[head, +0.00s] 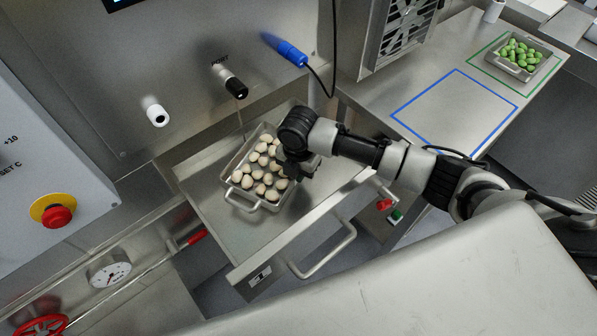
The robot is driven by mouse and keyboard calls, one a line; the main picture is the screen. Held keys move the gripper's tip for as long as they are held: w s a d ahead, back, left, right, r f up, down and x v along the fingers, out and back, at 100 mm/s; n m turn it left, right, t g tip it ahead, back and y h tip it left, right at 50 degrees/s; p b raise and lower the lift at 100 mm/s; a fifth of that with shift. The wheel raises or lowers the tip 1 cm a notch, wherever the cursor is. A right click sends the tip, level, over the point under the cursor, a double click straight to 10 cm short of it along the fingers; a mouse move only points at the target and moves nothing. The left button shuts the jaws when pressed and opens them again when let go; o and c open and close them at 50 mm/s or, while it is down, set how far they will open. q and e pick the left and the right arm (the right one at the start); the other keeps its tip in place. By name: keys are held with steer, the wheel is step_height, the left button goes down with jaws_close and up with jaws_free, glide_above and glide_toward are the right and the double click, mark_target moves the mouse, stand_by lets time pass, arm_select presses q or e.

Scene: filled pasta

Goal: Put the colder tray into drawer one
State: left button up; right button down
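A grey metal tray (243,196) filled with cream-coloured pasta pieces sits inside the pulled-out steel drawer (252,243). A second grey tray (494,65), holding green pieces, stands inside the green outline on the right counter. My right gripper (293,172) points down at the right side of the cream pasta tray. Its fingers are dark and partly hidden by the wrist, so I cannot tell whether they grip the tray's edge. My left gripper is not in view.
The blue outline (455,108) on the counter is empty. A blue probe (286,50) with a black cable and a black knob (235,88) are on the panel above the drawer. The drawer handle (325,251) sticks out in front. A red button (57,216) is at left.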

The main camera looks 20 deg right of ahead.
steer(key=shift+f, duration=0.45)
steer(key=c, duration=1.3)
jaws_free()
steer(key=shift+f, duration=0.15)
step_height(320, 180, up, 12)
steer(key=shift+r, duration=0.15)
